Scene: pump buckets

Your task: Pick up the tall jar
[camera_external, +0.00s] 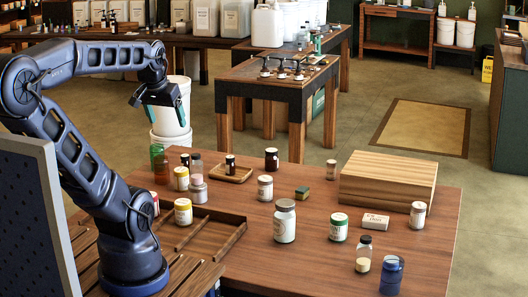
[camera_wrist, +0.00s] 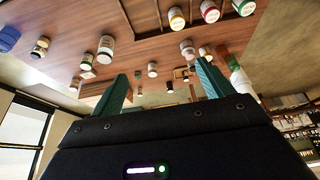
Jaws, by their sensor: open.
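In the wrist view, a larger pale jar (camera_wrist: 105,49) left of the fingers looks like the same one. My gripper (camera_external: 165,108) is raised beyond the table's far left side, well away from the tall jar. Its teal fingers are spread and empty, and they also show in the wrist view (camera_wrist: 162,75).
Wooden crate (camera_external: 389,181) stands back right. A divided tray (camera_external: 205,232) lies left of the tall jar, with several small jars behind it. A green-lidded jar (camera_external: 338,228), a small bottle (camera_external: 363,254) and a blue jar (camera_external: 391,275) stand to the right.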

